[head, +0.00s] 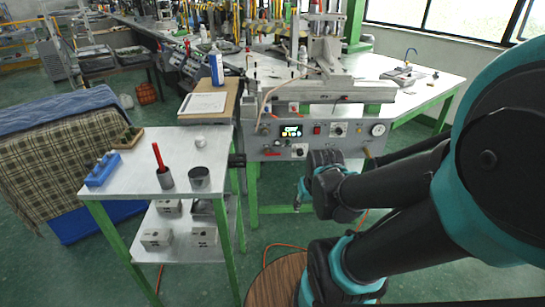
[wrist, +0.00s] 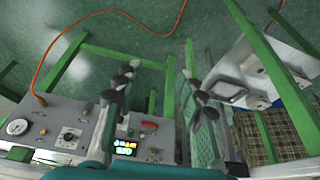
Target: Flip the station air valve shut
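The station's control panel (head: 325,133) is a grey box with a lit display, knobs and a round gauge. A small brass-coloured part (head: 368,152), which may be the air valve handle, juts from its lower edge below the gauge. In the wrist view the panel (wrist: 85,112) appears inverted, and an orange hose (wrist: 36,72) meets its edge near the gauge. I cannot make out the valve's lever position. My gripper (wrist: 158,85) is open and empty, its two fingers apart in front of the panel, away from the hose end.
A white side table (head: 130,185) with a red-handled tool in a cup, a metal cup and a blue block stands left of the station. Metal blocks lie on its lower shelf. Green station legs (head: 253,190) and a round wooden top (head: 275,283) are close by.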

